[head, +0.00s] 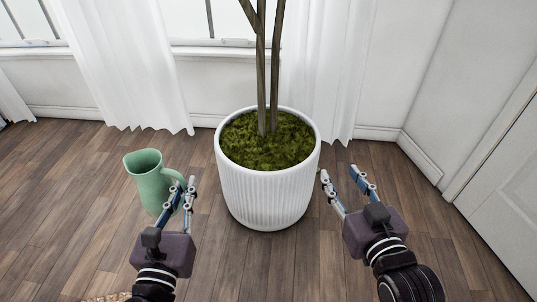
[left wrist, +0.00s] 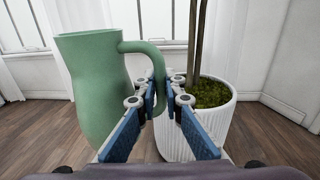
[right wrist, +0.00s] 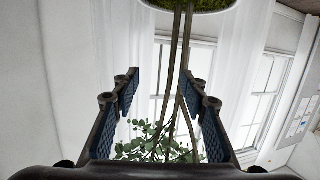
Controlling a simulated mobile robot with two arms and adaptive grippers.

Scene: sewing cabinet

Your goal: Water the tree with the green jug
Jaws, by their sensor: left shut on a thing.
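The green jug (head: 150,180) is upright to the left of the white ribbed pot (head: 262,195) in the head view. My left gripper (head: 183,190) is shut on the jug's handle, on the jug's right side. In the left wrist view the jug (left wrist: 92,85) fills the left, with its handle (left wrist: 158,75) between the fingers. The tree's trunks (head: 262,65) rise from mossy soil (head: 262,140) in the pot. My right gripper (head: 342,180) is open and empty, to the right of the pot. The right wrist view shows the tree's leaves (right wrist: 150,140).
White curtains (head: 120,65) and windows stand behind the pot. A white door (head: 505,165) is at the right. The wooden floor (head: 300,265) is clear around the pot. Part of a woven item (head: 108,297) shows at the bottom left edge.

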